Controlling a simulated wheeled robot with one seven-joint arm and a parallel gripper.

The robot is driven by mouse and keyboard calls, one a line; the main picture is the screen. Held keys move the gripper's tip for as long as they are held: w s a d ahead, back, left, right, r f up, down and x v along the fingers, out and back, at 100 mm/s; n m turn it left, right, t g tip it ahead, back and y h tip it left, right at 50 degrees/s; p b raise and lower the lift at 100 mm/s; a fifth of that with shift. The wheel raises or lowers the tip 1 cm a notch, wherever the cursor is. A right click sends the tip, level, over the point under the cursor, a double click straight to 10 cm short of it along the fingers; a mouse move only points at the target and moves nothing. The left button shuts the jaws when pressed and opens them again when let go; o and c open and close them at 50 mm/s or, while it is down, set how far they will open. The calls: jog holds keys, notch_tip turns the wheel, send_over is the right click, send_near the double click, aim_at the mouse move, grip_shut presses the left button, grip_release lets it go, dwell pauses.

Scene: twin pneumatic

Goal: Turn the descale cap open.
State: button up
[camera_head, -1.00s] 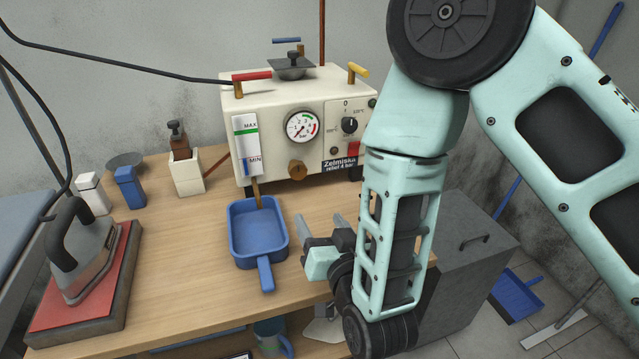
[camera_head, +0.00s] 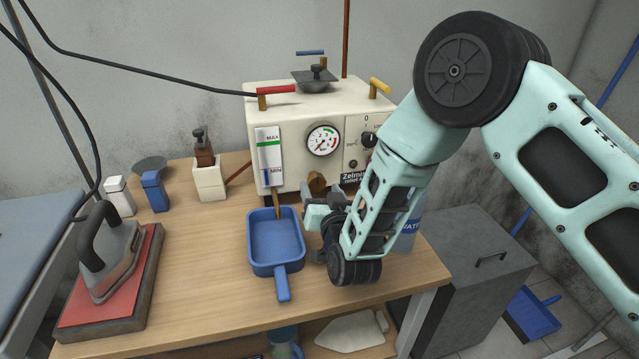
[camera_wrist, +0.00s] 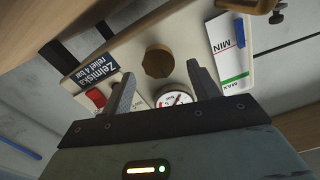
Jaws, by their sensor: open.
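The brass descale cap (camera_head: 317,181) sits low on the front of the cream boiler (camera_head: 262,112), below the pressure gauge. My gripper (camera_head: 314,198) is in front of the cap and partly covers it in the head view. In the wrist view, the cap (camera_wrist: 158,61) is a faceted brass knob ahead of my open gripper (camera_wrist: 160,72), between the lines of its two fingers. The fingers are empty. I cannot tell how much gap is left between the fingertips and the cap.
A blue drip tray (camera_head: 276,246) with a handle stands below the gauge glass (camera_head: 269,158), left of my gripper. A water bottle (camera_head: 408,228) stands behind my forearm. An iron (camera_head: 108,262) rests on a red pad at left.

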jog(key=shift+x, duration=1.15)
jog(key=c, duration=1)
jog(key=shift+o, duration=0.2)
